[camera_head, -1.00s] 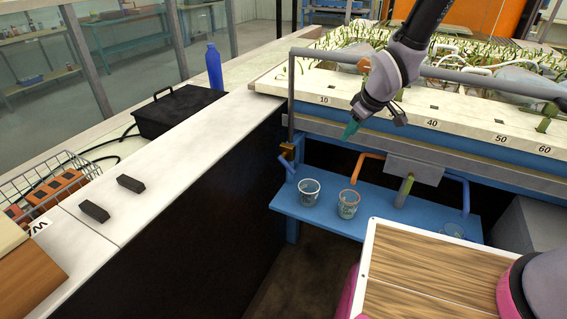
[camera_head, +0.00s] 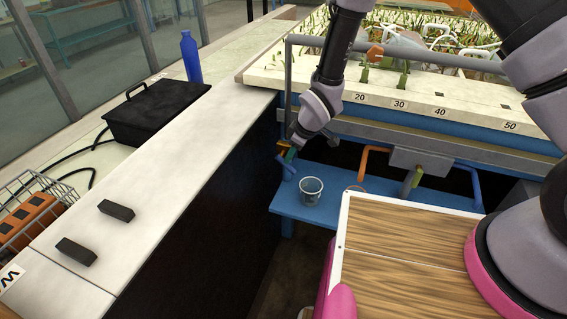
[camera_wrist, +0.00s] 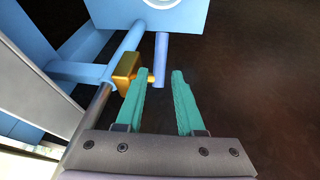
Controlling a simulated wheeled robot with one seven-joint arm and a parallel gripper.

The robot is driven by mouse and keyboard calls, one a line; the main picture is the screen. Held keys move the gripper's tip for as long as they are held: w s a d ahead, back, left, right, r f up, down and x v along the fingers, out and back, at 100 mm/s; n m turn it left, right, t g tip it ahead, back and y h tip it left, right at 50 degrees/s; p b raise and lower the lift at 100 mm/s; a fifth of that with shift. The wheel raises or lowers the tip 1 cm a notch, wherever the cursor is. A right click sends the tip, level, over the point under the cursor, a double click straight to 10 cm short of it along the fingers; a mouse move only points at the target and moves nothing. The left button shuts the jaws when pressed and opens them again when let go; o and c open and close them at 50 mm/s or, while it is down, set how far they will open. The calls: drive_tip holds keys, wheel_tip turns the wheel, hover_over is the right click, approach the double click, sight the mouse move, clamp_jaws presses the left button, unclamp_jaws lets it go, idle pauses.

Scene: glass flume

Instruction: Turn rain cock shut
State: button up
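The rain cock appears to be the brass fitting (camera_head: 282,146) on the grey upright pipe at the left end of the flume. In the wrist view the brass block (camera_wrist: 127,70) sits on the pipe, with a short brass stub pointing right. My gripper (camera_wrist: 159,74) is open and empty, with teal fingers. Its left fingertip overlaps the brass stub in the picture; contact cannot be told. In the head view my gripper (camera_head: 291,154) is beside the brass fitting, and the arm partly hides the pipe.
A blue shelf (camera_head: 283,200) below bears a clear cup (camera_head: 311,190). An orange pipe (camera_head: 363,161) is to the right. The flume bed (camera_head: 460,115) with plants is above. A white counter (camera_head: 170,190) with a black box (camera_head: 157,112) flanks the left. A wood-topped tray (camera_head: 400,245) is in front.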

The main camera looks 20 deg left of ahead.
drive_tip(key=x, duration=0.6)
drive_tip(key=shift+w+a+f, duration=0.1)
drive_tip(key=shift+f, duration=0.25)
clamp_jaws()
idle(1.1)
